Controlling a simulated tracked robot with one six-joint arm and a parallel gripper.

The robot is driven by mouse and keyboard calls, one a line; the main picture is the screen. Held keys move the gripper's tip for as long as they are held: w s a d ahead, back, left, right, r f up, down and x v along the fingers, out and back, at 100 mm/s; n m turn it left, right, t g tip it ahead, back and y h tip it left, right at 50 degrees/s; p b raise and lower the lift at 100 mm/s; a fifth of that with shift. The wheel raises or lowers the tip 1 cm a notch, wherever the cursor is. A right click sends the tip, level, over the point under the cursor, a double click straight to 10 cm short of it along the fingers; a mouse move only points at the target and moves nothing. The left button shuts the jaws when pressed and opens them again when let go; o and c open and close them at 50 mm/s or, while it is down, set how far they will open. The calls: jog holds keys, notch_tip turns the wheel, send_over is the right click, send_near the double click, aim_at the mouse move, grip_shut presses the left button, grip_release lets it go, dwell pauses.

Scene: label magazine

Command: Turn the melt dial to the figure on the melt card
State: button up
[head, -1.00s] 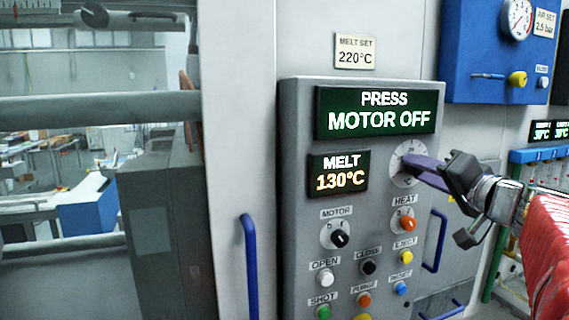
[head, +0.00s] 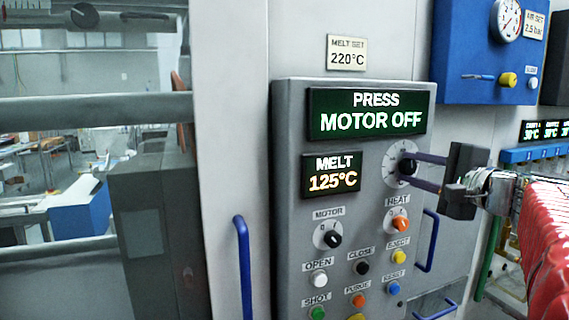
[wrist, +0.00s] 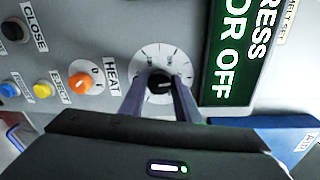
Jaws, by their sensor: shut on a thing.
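The melt dial (head: 394,171) is a pale round plate with tick marks and a black knob, at the upper right of the grey press panel. It also shows in the wrist view (wrist: 149,59). My gripper (head: 412,169) is shut on the knob, one finger on each side of it. In the wrist view, my gripper (wrist: 160,92) partly hides the lower part of the dial. The melt card (head: 347,53) above the panel reads MELT SET 220°C. The melt display (head: 331,174) reads 125°C.
The press display (head: 367,112) reads MOTOR OFF. Below the dial are the orange heat knob (head: 400,224), the black motor knob (head: 334,239) and several coloured buttons. A blue handle (head: 428,240) stands to the panel's right. A blue air box (head: 470,60) hangs at upper right.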

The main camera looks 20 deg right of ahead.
jog(key=shift+d+f+m, duration=0.1)
jog(key=shift+f+m, duration=0.25)
jog(key=shift+m, duration=0.65)
jog(key=o, duration=0.7)
jog(key=shift+c, duration=0.2)
jog(key=o, duration=0.4)
jog(key=shift+r, duration=0.2)
jog(key=shift+c, duration=0.2)
jog(key=shift+s, duration=0.1)
jog(key=s+r, duration=0.1)
jog(key=s, duration=1.2)
jog(key=shift+s, duration=0.3)
